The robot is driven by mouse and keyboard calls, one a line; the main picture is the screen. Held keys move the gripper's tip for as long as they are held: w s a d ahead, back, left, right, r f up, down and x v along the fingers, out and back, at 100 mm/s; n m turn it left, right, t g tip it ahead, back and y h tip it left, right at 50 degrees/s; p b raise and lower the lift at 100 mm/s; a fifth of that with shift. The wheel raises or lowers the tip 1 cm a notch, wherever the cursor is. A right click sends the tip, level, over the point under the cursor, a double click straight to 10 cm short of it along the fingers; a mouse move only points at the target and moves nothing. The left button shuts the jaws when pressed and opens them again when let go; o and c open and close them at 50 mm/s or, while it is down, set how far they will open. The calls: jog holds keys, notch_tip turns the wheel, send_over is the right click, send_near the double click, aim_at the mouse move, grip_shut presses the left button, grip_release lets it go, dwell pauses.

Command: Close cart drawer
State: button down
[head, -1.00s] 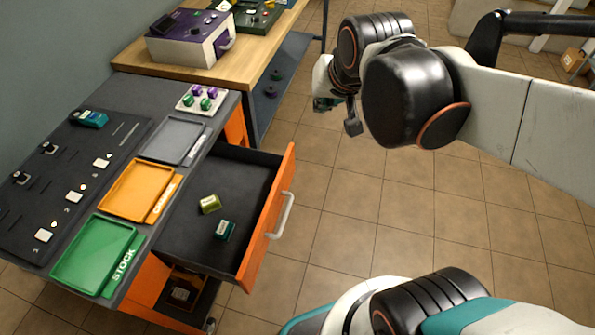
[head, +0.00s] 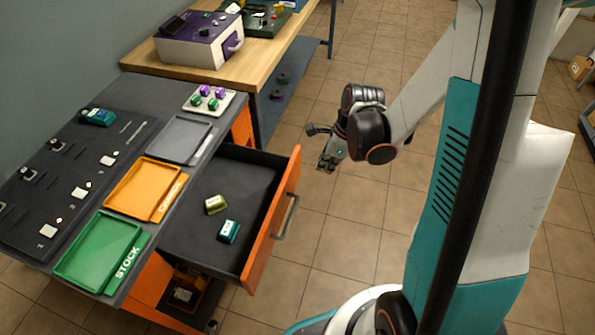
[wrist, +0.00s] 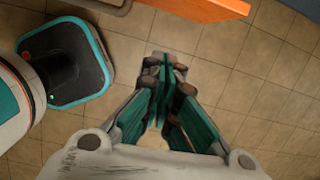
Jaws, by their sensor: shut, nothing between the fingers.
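The cart drawer (head: 222,232) stands pulled out from the orange and dark cart, below its top. Its orange front (head: 268,222) with a metal bar handle (head: 286,217) faces right. Inside lie an olive-green block (head: 215,204) and a teal block (head: 229,231). My gripper (head: 325,167) is to the right of the drawer front, apart from it, over the floor. In the wrist view my gripper (wrist: 163,68) is shut and empty, pointing toward the tiles. An orange edge of the drawer front (wrist: 215,8) shows at the top of that view, beside part of the handle (wrist: 108,5).
The cart top holds a green STOCK tray (head: 98,250), an orange tray (head: 145,190), a grey tray (head: 180,139) and a dark panel (head: 70,185). A wooden bench (head: 262,62) with a purple-topped device (head: 200,40) stands behind. The tiled floor right of the drawer is clear.

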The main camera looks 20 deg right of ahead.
jog(key=w+a+f+b, duration=0.3)
jog(key=a+f+b, duration=0.1)
jog(key=f, duration=0.6)
jog(key=shift+w+a+f+m, duration=0.15)
jog(key=shift+a+f+m, duration=0.25)
jog(key=shift+a, duration=0.3)
jog(key=shift+w+a, duration=0.1)
